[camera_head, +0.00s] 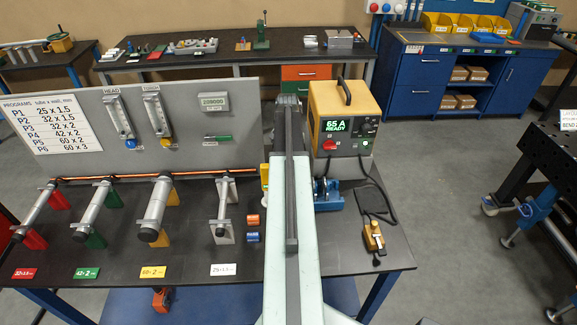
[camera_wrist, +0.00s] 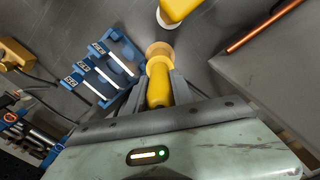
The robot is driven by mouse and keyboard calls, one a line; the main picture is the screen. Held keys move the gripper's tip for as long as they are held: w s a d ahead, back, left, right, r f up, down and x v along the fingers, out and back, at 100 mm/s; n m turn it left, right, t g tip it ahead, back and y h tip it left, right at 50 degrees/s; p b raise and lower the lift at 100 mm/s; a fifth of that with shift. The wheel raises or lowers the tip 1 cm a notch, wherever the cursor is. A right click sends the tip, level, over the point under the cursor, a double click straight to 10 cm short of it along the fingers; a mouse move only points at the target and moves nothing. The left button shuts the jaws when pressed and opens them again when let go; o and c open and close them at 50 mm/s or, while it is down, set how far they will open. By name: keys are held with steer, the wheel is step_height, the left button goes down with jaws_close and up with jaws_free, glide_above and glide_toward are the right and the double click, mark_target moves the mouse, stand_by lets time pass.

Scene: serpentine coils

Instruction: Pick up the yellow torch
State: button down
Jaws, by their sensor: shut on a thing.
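In the wrist view the yellow torch (camera_wrist: 158,88) lies between the two grey fingers of my gripper (camera_wrist: 161,77), which is shut on it. The torch has a rounded yellow body, and a tan round end (camera_wrist: 160,50) shows beyond the fingers. Grey bench surface shows around it; I cannot tell whether the torch touches the bench. In the head view my arm covers the gripper and the held torch.
A second yellow piece with a white rim (camera_wrist: 178,10) is close beyond the torch. A blue rack with white rods (camera_wrist: 104,68) stands to the left. A copper tube (camera_wrist: 265,25) lies to the right. The yellow power unit (camera_head: 343,115) stands right of my arm.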

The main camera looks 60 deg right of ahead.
steer(key=shift+r, duration=0.1)
step_height(320, 180, up, 18)
steer(key=p, duration=1.8)
steer(key=shift+w, duration=0.1)
